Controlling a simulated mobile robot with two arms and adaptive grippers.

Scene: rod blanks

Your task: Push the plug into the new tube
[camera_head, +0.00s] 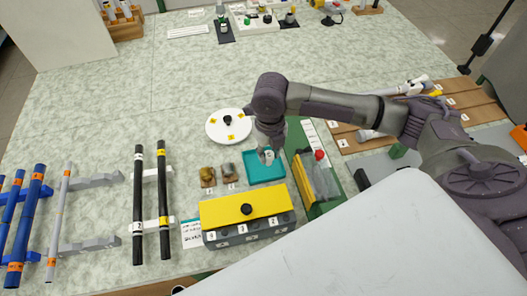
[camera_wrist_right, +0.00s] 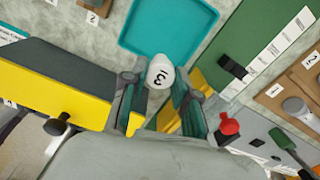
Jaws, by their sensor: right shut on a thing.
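My right gripper (camera_head: 268,155) is above the teal tray (camera_head: 262,178), fingers pointing down. In the right wrist view its two fingers (camera_wrist_right: 158,100) are shut on a white rounded piece marked 3 (camera_wrist_right: 160,73). Its lower part is hidden between the fingers, so I cannot tell whether it is the plug or a tube end. The teal tray also shows in the wrist view (camera_wrist_right: 165,30), beyond the white piece, and its visible part is empty. I cannot pick out the new tube. My left gripper is not in view.
A yellow-lidded box (camera_head: 222,208) with a black knob stands in front of the tray. A green board (camera_head: 330,195) with a red-knobbed fixture (camera_head: 318,170) is close on the right. A white round plate (camera_head: 217,128) lies behind. Black rods (camera_head: 139,190) rest on stands at left.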

